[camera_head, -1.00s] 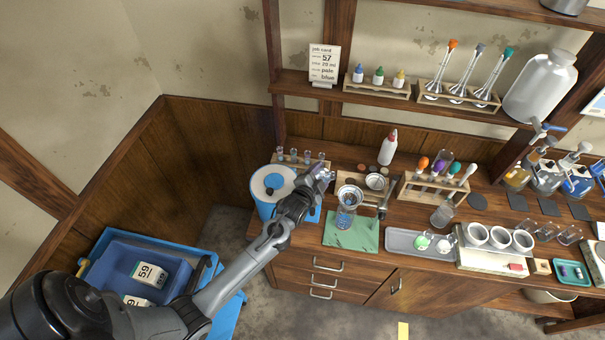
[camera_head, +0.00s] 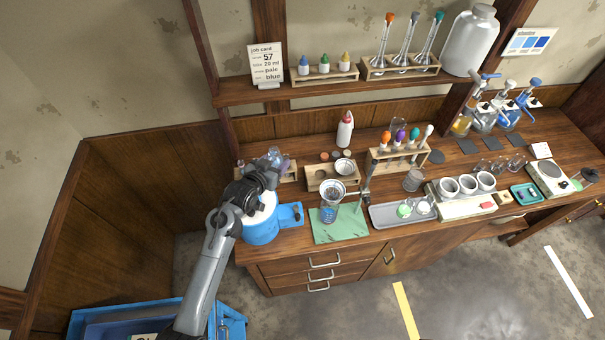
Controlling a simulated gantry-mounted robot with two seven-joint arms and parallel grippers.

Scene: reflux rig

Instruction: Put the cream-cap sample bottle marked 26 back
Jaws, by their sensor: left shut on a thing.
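My left gripper (camera_head: 268,172) is over the left end of the bench, just above and behind the blue-and-white tub. It is shut on a small clear thing (camera_head: 274,154), seemingly a small bottle, which shows past the fingers. Its cap colour and number cannot be read here. A small wooden rack (camera_head: 291,175) stands just behind and beside the gripper, mostly hidden by it. I cannot tell whether the held thing touches the rack. No mark 26 is legible. My right gripper is not in view.
The blue tub (camera_head: 262,232) stands below my gripper. To its right are a green mat (camera_head: 340,224) with a glass vessel (camera_head: 331,204), a wooden block with dishes (camera_head: 325,177) and a dropper rack (camera_head: 400,160). A blue crate (camera_head: 90,318) is on the floor.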

